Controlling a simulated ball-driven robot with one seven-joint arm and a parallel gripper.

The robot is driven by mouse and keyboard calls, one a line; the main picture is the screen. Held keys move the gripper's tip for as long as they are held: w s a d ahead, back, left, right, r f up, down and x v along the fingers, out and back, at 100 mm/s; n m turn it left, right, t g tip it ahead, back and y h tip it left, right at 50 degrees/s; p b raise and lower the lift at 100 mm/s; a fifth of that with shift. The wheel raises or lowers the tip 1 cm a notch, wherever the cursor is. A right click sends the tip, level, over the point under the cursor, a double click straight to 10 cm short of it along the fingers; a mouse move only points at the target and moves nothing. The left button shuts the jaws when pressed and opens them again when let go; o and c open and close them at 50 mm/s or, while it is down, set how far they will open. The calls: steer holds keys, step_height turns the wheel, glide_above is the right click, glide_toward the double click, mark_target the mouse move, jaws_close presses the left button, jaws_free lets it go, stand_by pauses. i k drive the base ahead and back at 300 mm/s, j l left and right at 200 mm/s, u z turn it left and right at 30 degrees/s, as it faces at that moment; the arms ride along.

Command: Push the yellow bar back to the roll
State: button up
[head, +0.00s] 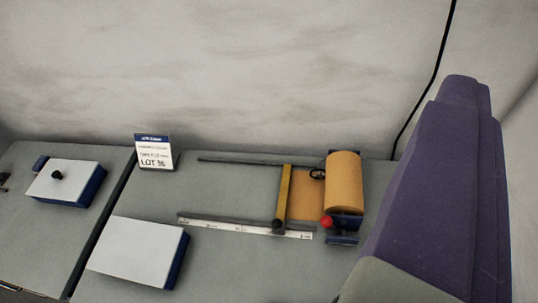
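The yellow bar (284,193) lies across two dark rails on the grey bench, with a dark knob (279,226) at its near end. The copper-coloured roll (345,182) stands at the right end of the rails. A flat strip of copper foil (307,196) spans the gap between the bar and the roll.
A red knob (326,222) sits by the roll's near end. A white scale (245,228) runs along the near rail (205,217). The far rail (240,161) is clear left of the bar. White-topped blue boxes (135,250) (64,182) and a LOT 36 sign (154,152) stand left.

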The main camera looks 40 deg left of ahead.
mark_target(278, 224)
steer(key=u, duration=0.8)
